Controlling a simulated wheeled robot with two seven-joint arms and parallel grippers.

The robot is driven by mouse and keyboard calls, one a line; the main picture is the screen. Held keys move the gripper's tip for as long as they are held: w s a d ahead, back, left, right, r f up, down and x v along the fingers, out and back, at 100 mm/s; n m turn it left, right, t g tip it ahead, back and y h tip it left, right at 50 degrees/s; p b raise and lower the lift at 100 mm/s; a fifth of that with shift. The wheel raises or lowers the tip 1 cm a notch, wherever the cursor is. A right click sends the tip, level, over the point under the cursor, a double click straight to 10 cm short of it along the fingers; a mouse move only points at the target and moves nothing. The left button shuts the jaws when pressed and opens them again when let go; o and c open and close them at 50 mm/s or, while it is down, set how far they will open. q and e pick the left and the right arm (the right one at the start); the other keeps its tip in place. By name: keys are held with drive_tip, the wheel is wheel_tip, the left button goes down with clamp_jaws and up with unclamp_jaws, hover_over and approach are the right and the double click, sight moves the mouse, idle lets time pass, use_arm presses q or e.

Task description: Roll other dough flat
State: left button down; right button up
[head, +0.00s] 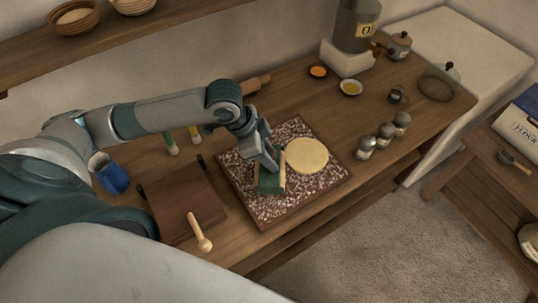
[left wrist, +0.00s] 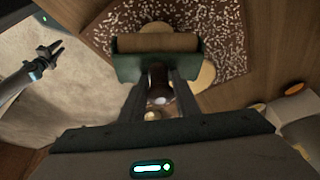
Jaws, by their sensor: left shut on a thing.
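My left gripper (head: 268,163) is shut on a dough roller (head: 269,183) with a green frame, held low over the speckled board (head: 235,180). The left wrist view shows its wooden cylinder (left wrist: 158,42) in front of the gripper fingers (left wrist: 158,85). A round, flat, pale dough (head: 307,155) lies on the board just right of the roller; part of it shows in the left wrist view (left wrist: 207,74). A small pale patch (left wrist: 155,27) shows past the cylinder; whatever lies under the roller is hidden. My right gripper (left wrist: 57,57) looks open and empty in the left wrist view.
A brown leather-like mat (head: 182,205) and a wooden-handled tool (head: 201,232) lie left of the board. A blue cup (head: 110,175) stands further left. Several shakers (head: 384,135) stand at right. Small bowls (head: 351,87) and a scale (head: 347,58) are at the back.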

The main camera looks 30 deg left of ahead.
use_arm(q)
drive_tip(key=shift+a, duration=0.1)
drive_tip(key=shift+s+a+f+p, duration=0.15)
drive_tip(key=shift+s+a+p, duration=0.25)
drive_tip(key=shift+a, duration=0.4)
drive_tip(key=shift+d, duration=0.2)
drive_tip(key=shift+w+d, duration=0.1)
drive_tip(key=shift+d, duration=0.05)
drive_tip(key=shift+w+d+f+p, duration=0.2)
drive_tip(key=shift+w+d+p, duration=0.15)
drive_tip(key=shift+d, duration=0.25)
drive_tip(key=shift+s+a, duration=0.1)
drive_tip(key=shift+a, duration=0.05)
drive_tip(key=shift+s+a+f+p, duration=0.1)
drive_tip(key=shift+s+a+p, duration=0.3)
drive_tip(key=shift+a, duration=0.4)
